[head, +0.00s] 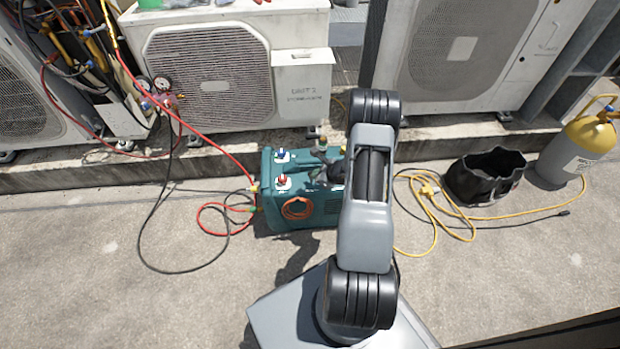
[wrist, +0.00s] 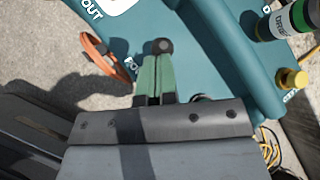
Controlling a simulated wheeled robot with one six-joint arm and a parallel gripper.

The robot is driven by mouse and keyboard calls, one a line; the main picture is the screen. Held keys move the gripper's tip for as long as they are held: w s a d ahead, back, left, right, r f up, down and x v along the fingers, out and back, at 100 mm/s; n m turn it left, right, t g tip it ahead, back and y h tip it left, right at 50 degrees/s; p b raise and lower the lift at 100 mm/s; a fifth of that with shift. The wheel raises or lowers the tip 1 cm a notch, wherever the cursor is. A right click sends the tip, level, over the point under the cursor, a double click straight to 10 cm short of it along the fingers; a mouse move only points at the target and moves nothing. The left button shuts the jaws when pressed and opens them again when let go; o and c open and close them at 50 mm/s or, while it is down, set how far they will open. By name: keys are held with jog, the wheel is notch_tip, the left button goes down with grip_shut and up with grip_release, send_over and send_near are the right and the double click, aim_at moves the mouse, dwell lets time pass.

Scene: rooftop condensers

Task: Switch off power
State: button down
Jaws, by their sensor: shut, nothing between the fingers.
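The teal service machine (head: 275,218) stands on the concrete, with a blue valve knob (head: 283,156) and a red one (head: 283,181) on top. My gripper (head: 328,170) is over its right part, partly hidden by my arm. In the wrist view my gripper (wrist: 157,62) is shut and empty, its narrow fingers pointing at the teal casing (wrist: 215,60). A dark round knob (wrist: 161,45) shows right at the fingertips; I cannot tell whether they touch. Beside it is lettering beginning "PO" (wrist: 131,65), the rest hidden. The switch position is not readable.
An orange cable loop (head: 296,208) hangs on the machine's front. Red hoses (head: 222,215), a black hose (head: 150,245) and a yellow cord (head: 455,212) lie around it. A black bucket (head: 487,178) and a yellow-topped cylinder (head: 580,145) stand right. Condensers (head: 215,85) line the back.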

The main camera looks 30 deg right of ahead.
jog(key=shift+w+a+r+b, duration=0.1)
jog(key=shift+w+a+b, duration=0.25)
jog(key=shift+a+b, duration=0.4)
jog(key=shift+r, duration=0.25)
jog(key=shift+r+p, duration=0.6)
jog(key=a+r+p+v, duration=0.1)
jog(key=p+v, duration=0.3)
jog(key=v, duration=0.9)
jog(key=shift+a+r+p, duration=0.2)
jog(key=shift+a+p, duration=0.15)
jog(key=shift+p, duration=0.05)
